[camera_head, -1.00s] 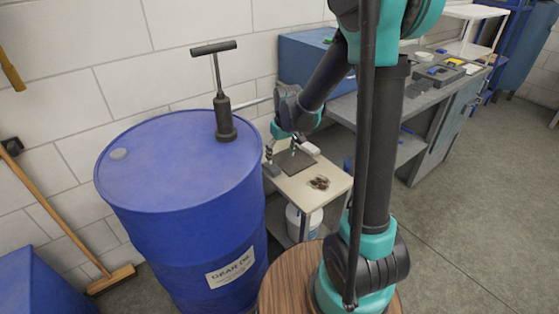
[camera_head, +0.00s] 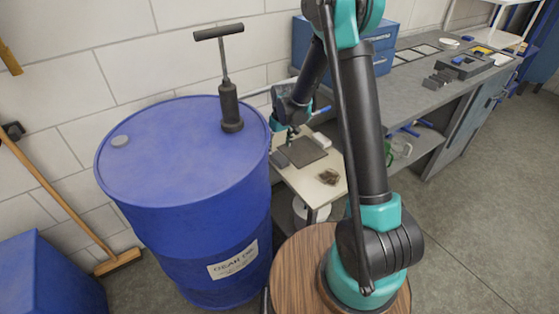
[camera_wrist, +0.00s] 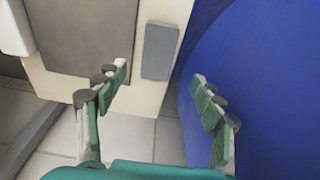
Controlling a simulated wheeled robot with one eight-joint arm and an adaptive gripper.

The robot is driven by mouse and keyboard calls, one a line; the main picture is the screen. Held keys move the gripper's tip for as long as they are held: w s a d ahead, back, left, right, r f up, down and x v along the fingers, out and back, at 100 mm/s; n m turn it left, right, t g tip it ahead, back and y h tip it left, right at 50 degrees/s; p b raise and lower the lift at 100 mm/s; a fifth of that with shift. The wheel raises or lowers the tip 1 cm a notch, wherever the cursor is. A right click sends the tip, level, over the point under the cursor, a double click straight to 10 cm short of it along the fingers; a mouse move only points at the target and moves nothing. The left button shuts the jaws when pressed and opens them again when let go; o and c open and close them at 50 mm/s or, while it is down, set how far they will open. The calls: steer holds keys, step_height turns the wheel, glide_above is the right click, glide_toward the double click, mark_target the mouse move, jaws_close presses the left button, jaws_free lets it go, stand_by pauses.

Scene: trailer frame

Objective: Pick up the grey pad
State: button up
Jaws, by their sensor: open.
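The grey pad (camera_wrist: 160,50) is a small flat rectangle with rounded corners. It lies near the edge of a small cream table, beside a larger dark flat plate (camera_wrist: 85,28). In the head view the pad (camera_head: 279,159) shows at the table's left, close to the blue drum. My gripper (camera_wrist: 160,82) is open and empty, its green-padded fingers apart. In the wrist view the pad appears ahead of the gap between the fingertips, apart from them. In the head view my gripper (camera_head: 285,132) is over the back of the table, partly hidden by its own wrist.
A big blue drum (camera_head: 180,165) with a black hand pump (camera_head: 230,105) stands close left of the table. A white object (camera_head: 320,140) and a small brown heap (camera_head: 329,177) lie on the table. A grey workbench (camera_head: 430,90) is to the right.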

mark_target(279, 157)
steer(key=shift+w+d+f, duration=0.1)
steer(key=shift+w+f, duration=0.05)
steer(key=shift+f, duration=1.45)
steer(key=shift+w+f, duration=0.1)
steer(key=shift+f, duration=1.45)
steer(key=c, duration=1)
steer(key=shift+c, duration=0.2)
steer(key=shift+r, duration=0.15)
steer(key=shift+r, duration=0.8)
steer(key=shift+s+d+r, duration=0.15)
steer(key=shift+r, duration=0.3)
steer(key=shift+s+d+r, duration=0.1)
steer(key=shift+d+r, duration=0.05)
steer(key=shift+r, duration=0.3)
steer(key=s+d, duration=1.1)
steer(key=d, duration=0.1)
steer(key=shift+s+d, duration=0.35)
